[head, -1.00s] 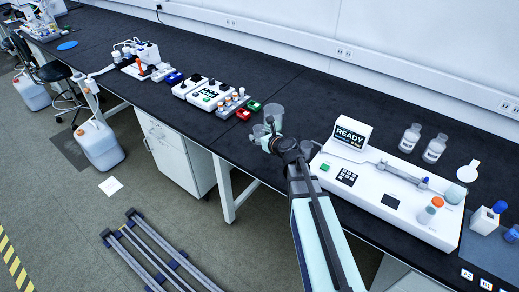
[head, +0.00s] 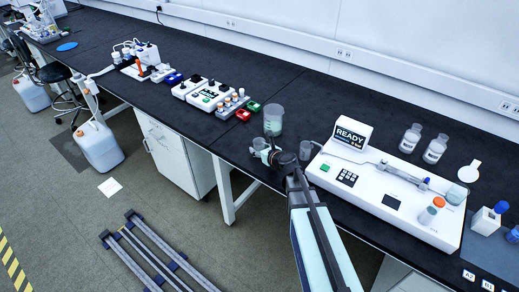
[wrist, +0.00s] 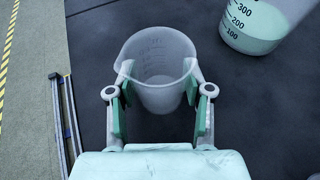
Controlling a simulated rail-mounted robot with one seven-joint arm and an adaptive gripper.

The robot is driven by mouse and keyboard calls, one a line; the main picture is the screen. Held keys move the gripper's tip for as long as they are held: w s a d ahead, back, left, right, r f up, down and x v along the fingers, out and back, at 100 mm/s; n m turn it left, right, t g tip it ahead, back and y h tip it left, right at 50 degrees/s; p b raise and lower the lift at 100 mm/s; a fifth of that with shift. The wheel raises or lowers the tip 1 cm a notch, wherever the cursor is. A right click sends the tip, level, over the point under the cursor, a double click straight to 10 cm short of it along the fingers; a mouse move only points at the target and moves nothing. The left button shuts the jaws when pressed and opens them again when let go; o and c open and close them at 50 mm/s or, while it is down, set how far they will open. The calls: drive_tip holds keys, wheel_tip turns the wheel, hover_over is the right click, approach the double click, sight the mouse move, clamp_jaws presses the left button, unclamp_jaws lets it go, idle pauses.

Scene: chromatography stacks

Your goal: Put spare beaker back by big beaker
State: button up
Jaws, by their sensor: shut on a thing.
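The spare beaker is a small, clear, empty-looking beaker (wrist: 158,62), held upright between my gripper's (wrist: 160,105) two green-padded fingers in the wrist view. In the head view my gripper (head: 266,150) and the spare beaker (head: 258,144) are small, near the bench's front edge. The big beaker (head: 273,122) stands just behind them with pale green liquid inside. It also shows at the upper right of the wrist view (wrist: 262,22), apart from the spare beaker. I cannot tell whether the spare beaker's base touches the bench.
Red and green blocks (head: 243,115) and a vial rack lie to the left. Black bench (head: 300,95) is clear behind the big beaker.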

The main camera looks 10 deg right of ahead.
drive_tip(key=o, duration=1.3)
drive_tip(key=shift+f, duration=0.15)
drive_tip(key=shift+c, duration=0.2)
drive_tip(key=shift+s+r, duration=0.15)
drive_tip(key=shift+r, duration=0.1)
drive_tip(key=b+v, duration=0.1)
drive_tip(key=v, duration=1)
drive_tip(key=shift+s+d+r, duration=0.1)
drive_tip(key=shift+s, duration=0.25)
